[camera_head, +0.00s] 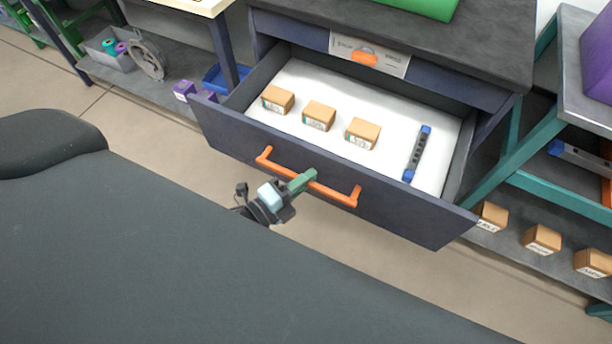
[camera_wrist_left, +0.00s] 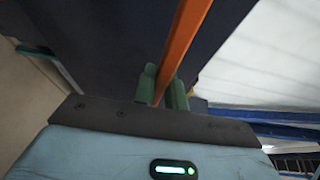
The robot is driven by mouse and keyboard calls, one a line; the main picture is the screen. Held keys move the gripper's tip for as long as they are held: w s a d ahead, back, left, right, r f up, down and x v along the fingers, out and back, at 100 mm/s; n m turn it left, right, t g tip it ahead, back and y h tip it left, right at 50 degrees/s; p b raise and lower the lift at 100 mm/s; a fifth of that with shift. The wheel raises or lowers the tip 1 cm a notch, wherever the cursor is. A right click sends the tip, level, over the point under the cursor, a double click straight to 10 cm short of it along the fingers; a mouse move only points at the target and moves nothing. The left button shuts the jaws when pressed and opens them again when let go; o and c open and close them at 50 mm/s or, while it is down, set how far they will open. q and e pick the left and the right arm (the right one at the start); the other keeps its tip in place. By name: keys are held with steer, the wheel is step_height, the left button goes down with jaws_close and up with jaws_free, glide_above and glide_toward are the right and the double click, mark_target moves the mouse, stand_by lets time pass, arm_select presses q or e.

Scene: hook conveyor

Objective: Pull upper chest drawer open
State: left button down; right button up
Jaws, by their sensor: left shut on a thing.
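The upper chest drawer (camera_head: 420,218) stands pulled well out of the dark chest, with its white inside showing. Its orange bar handle (camera_head: 338,194) runs along the front. My left gripper (camera_head: 303,182) has its green fingers on the handle, left of the bar's middle. In the left wrist view the green fingers (camera_wrist_left: 163,88) are shut around the orange handle (camera_wrist_left: 186,38), one on each side. Three small cardboard boxes and a blue-ended level (camera_head: 417,153) lie in the drawer. My right gripper is not in view.
The chest's dark top (camera_head: 480,40) carries a green object (camera_head: 420,6). Shelving with teal legs (camera_head: 515,150) and several boxes stands to the right. A lower shelf at left holds a grey bin (camera_head: 108,48). Bare floor (camera_head: 140,130) lies left of the drawer.

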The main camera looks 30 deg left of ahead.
arm_select(q)
steer(key=c, duration=1.4)
jaws_free()
steer(key=shift+c, duration=0.2)
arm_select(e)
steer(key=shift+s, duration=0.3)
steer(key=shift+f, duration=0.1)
arm_select(q)
steer(key=v, duration=0.8)
steer(key=shift+b, duration=0.45)
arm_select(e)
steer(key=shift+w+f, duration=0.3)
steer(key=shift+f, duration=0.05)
arm_select(q)
steer(key=shift+w, duration=0.1)
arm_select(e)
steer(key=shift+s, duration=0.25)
